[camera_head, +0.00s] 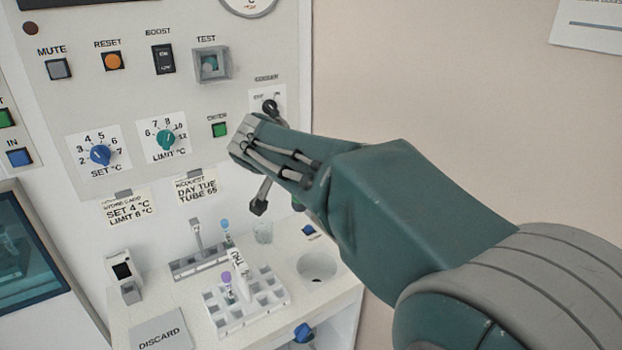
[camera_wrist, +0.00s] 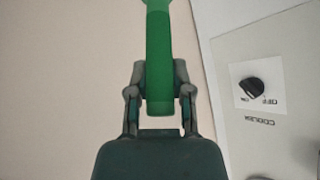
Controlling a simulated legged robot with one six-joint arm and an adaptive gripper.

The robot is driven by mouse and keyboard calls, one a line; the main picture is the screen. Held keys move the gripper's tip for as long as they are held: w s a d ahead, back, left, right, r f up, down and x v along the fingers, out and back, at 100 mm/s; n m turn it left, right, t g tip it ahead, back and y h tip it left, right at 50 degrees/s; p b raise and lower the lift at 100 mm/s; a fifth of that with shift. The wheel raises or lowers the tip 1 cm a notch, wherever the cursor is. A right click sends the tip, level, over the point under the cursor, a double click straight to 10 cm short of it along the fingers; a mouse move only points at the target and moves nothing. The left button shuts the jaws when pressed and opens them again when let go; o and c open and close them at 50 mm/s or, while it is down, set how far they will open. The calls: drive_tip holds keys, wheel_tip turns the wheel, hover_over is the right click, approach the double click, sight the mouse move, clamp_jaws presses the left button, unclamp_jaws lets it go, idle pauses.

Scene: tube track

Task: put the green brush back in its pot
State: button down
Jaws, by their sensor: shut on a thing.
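The green brush (camera_wrist: 158,60) shows in the wrist view as a long bright green shape, running from the top edge down between my gripper's two fingers. My gripper (camera_wrist: 160,92) is shut on it. In the head view my gripper (camera_head: 252,170) is raised in front of the panel, above the bench, and the arm hides most of the brush.
A white tube rack (camera_head: 245,300) with a few tubes is on the bench, beside a grey holder (camera_head: 200,262) and a discard plate (camera_head: 160,332). The panel (camera_head: 120,25) has knobs and buttons; the cooler switch (camera_wrist: 252,88) is close at right in the wrist view.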

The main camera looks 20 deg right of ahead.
drive_tip(key=w+a+f+n+g+y, duration=0.1)
drive_tip(key=w+a+f+n+y, duration=0.2)
drive_tip(key=w, duration=0.5)
drive_tip(key=w+a+n+g+y, duration=0.1)
drive_tip(key=w+a+n+y, duration=0.1)
drive_tip(key=w+n, duration=0.5)
wheel_tip(320, 180, down, 7)
drive_tip(key=w+m, duration=0.2)
idle(0.6)
drive_tip(key=shift+s+f, duration=0.1)
drive_tip(key=shift+f, duration=0.25)
idle(0.4)
drive_tip(key=shift+f, duration=1.1)
drive_tip(key=shift+f, duration=0.8)
